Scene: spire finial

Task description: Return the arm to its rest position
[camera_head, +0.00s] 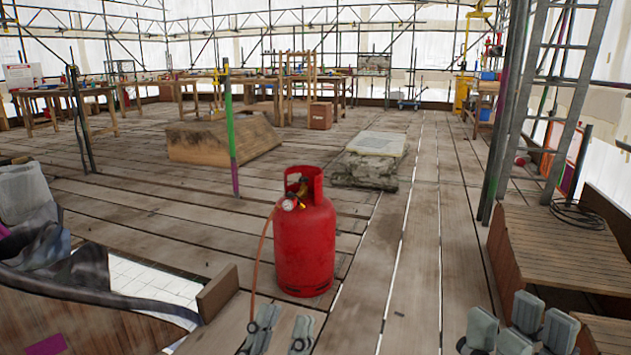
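My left gripper (283,328) is at the bottom edge of the head view, just below a red gas cylinder (305,240) in the picture. Its grey fingertips stand apart, with bare planks showing between them. My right gripper (520,326) is at the bottom right, beside a low wooden platform. Its grey finger pads are spread, and I see nothing held between them. The wrists and most of both arms are out of the picture.
The red cylinder stands upright on the plank floor (420,230), with a hose running down beside my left gripper. A wooden platform (560,245) and a ladder (575,110) are at the right. A stone block (370,165) and a wooden wedge (215,145) lie further back. The centre-right planks are clear.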

